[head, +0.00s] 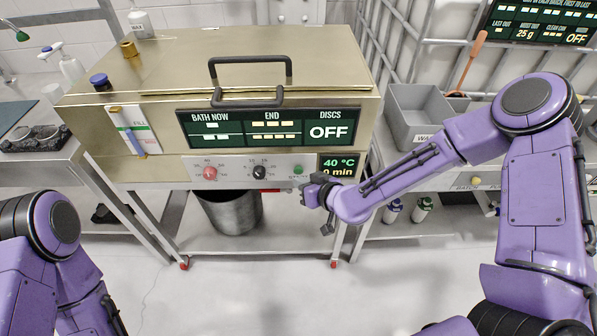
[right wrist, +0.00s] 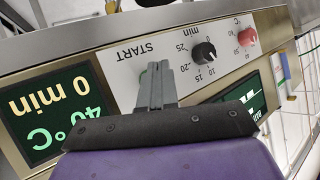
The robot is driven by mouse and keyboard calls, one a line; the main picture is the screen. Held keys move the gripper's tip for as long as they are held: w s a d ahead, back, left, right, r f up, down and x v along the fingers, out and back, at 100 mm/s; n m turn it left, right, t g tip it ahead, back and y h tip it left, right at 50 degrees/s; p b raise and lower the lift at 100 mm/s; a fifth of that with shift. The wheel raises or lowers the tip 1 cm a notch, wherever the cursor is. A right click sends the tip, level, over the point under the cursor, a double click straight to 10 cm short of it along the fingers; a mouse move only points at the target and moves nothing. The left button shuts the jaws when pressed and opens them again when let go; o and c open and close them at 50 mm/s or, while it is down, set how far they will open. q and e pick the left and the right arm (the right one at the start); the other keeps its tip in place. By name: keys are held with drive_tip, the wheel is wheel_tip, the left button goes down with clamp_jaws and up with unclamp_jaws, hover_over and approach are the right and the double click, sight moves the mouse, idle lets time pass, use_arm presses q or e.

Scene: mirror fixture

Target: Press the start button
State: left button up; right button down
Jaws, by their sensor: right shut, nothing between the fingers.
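The green start button (head: 298,170) is on the machine's front panel, right of the black knob and left of the small display. My right gripper (head: 309,183) is at the panel just right of and below the button. In the right wrist view its shut, empty fingers (right wrist: 157,72) point at the panel beside the START label (right wrist: 134,52). They hide most of the button there; only a green sliver (right wrist: 143,74) shows. I cannot tell whether they touch it. My left arm shows at the lower left, but its gripper is out of view.
A red knob (head: 209,173) and a black knob (head: 260,172) sit left of the button. The small display (head: 339,165) reads 40 °C and 0 min; the large display (head: 268,129) shows DISCS OFF. A grey bin (head: 418,112) stands at the right. A metal bucket (head: 232,212) is below.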

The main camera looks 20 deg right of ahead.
drive_tip(key=shift+w, duration=0.15)
drive_tip(key=shift+w+d, duration=0.1)
drive_tip(key=shift+w, duration=0.2)
drive_tip(key=shift+w+d, duration=0.15)
drive_tip(key=shift+w, duration=0.35)
idle(0.9)
idle(0.3)
drive_tip(key=shift+s+a, duration=0.25)
drive_tip(key=shift+s, duration=0.65)
drive_tip(key=shift+s+a, duration=0.25)
drive_tip(key=shift+s, duration=0.55)
drive_tip(key=shift+s+a, duration=0.2)
drive_tip(key=shift+s, duration=0.6)
drive_tip(key=shift+s+a, duration=0.25)
drive_tip(key=shift+s, duration=0.55)
